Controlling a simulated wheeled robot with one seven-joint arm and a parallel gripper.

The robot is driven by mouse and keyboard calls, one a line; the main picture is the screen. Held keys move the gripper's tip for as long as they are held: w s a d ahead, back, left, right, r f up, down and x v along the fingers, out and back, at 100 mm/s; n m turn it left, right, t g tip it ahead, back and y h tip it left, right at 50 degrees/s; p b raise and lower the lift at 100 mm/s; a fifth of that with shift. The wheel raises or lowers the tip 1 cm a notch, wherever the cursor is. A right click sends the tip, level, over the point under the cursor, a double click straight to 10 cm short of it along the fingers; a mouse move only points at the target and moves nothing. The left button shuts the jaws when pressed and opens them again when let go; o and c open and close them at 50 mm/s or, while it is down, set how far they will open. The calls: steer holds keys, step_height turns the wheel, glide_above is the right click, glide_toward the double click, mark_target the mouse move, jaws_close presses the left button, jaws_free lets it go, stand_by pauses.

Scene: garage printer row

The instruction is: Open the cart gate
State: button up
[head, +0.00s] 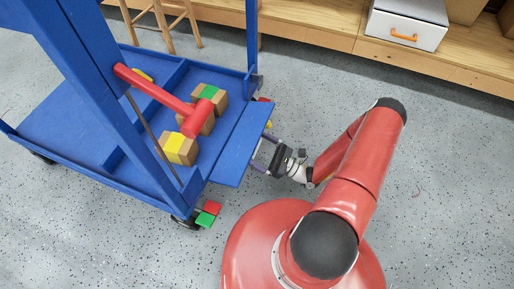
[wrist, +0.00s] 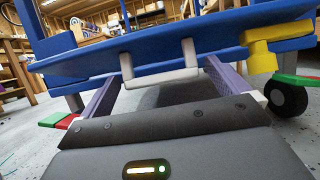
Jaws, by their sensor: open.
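The blue cart (head: 75,105) stands at the left in the head view. Its gate is a blue panel (head: 241,146) that juts outward from the cart's right side; it also crosses the top of the wrist view (wrist: 100,62). A pale U-shaped handle (wrist: 160,78) is on the gate. My gripper (head: 264,153) is at the gate's outer edge. Its two purple fingers are open, one on each side of the handle in the wrist view, with the tips close to the panel. I cannot tell whether they touch it. A yellow latch-like block (wrist: 261,60) sits at the gate's right end.
Wooden blocks (head: 181,149) and a red mallet (head: 163,95) lie in the cart. A wooden shelf (head: 310,28) with a white drawer box (head: 405,30) is behind. Floor at the right is clear.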

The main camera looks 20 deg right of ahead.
steer(key=v, duration=0.6)
steer(key=shift+s+d, duration=0.15)
steer(key=shift+d, duration=0.05)
steer(key=shift+f, duration=0.1)
